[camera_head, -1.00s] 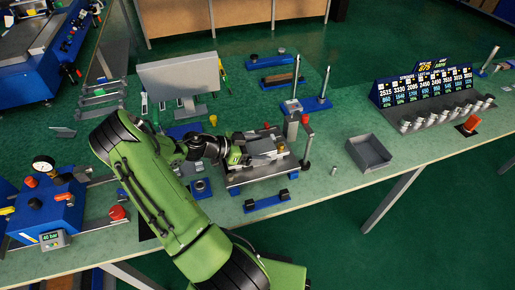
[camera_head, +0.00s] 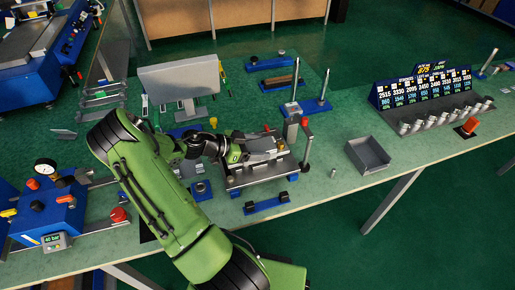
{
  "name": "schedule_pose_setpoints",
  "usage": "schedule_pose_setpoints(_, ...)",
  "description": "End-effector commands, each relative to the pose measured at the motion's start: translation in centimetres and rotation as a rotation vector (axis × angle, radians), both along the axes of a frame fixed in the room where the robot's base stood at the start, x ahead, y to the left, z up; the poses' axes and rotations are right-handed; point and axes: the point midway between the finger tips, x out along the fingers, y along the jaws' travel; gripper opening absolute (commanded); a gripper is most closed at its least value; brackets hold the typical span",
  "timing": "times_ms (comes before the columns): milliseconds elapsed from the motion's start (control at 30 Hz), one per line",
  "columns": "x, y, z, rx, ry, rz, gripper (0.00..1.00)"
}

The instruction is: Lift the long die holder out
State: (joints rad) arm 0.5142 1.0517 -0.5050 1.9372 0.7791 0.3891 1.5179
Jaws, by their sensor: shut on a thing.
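My gripper (camera_head: 243,153) is at the crimping press (camera_head: 262,172), a low grey metal unit with upright posts near the bench's front edge. It reaches in from the left at the press's upper part. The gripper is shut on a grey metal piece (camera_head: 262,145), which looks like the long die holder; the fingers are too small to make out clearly. I cannot tell whether the piece is still seated or raised clear of the press.
A grey open tray (camera_head: 368,155) stands right of the press. A blue rack with a black cradle (camera_head: 266,203) lies in front of it. A monitor (camera_head: 178,77) stands behind my arm. A blue gauge unit (camera_head: 48,210) is at left. Bench between press and tray is mostly clear.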

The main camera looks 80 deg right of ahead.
Motion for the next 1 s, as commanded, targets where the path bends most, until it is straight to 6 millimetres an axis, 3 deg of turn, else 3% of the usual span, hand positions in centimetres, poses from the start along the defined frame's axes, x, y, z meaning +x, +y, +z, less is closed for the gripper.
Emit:
schedule_pose_setpoints(600,0.0,-0.1,4.2,-0.005,0.002,0.000,0.05)
schedule_pose_setpoints(1000,-0.1,0.0,4.3,-0.004,0.003,-0.001,0.05)
